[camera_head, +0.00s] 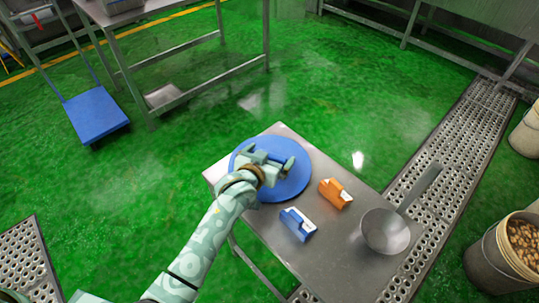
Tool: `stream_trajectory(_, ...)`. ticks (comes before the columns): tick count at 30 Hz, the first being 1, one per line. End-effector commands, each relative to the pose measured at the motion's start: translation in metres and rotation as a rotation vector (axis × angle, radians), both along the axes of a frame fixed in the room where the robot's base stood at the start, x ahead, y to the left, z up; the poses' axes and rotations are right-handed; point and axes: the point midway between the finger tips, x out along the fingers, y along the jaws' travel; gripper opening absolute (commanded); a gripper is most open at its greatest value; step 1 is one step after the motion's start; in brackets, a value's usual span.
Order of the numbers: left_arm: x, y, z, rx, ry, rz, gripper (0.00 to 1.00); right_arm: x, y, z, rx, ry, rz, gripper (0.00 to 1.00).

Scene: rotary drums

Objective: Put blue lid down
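The blue lid (298,186) is a round flat disc over the far left end of the steel table (335,262). It looks level and lies on the table or just above it; I cannot tell which. My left gripper (276,168) is over the middle of the lid, with its fingers at a dark blue raised handle (289,165). The fingers look shut on this handle, though the gripper and wrist partly hide it. My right gripper is not in view.
On the table are an orange-and-white object (334,193), a blue-and-white object (298,224) and a metal scoop (386,231). A bucket of brown pieces (500,258) stands at right. A blue platform cart (95,115) and another steel table (190,48) stand behind. Green floor lies between.

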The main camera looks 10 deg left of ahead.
Motion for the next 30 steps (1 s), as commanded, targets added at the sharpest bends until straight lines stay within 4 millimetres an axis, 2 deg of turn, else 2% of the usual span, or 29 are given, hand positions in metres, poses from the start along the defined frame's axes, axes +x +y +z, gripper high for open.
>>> stream_trajectory(5, -0.008, 0.002, 0.008, 0.0, 0.0, 0.0, 1.0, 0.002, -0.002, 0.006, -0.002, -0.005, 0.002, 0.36)
stream_trajectory(15, -0.078, 0.015, 0.04, 0.001, -0.001, 0.0, 1.0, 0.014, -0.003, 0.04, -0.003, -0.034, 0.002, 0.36)
stream_trajectory(19, -0.097, 0.019, 0.047, 0.001, -0.001, 0.0, 1.0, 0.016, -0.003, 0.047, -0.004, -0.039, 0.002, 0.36)
stream_trajectory(24, -0.108, 0.021, 0.049, 0.001, -0.001, 0.0, 1.0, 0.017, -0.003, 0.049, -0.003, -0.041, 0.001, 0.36)
stream_trajectory(30, -0.109, 0.021, 0.049, 0.0, 0.0, 0.0, 1.0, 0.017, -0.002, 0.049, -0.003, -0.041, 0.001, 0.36)
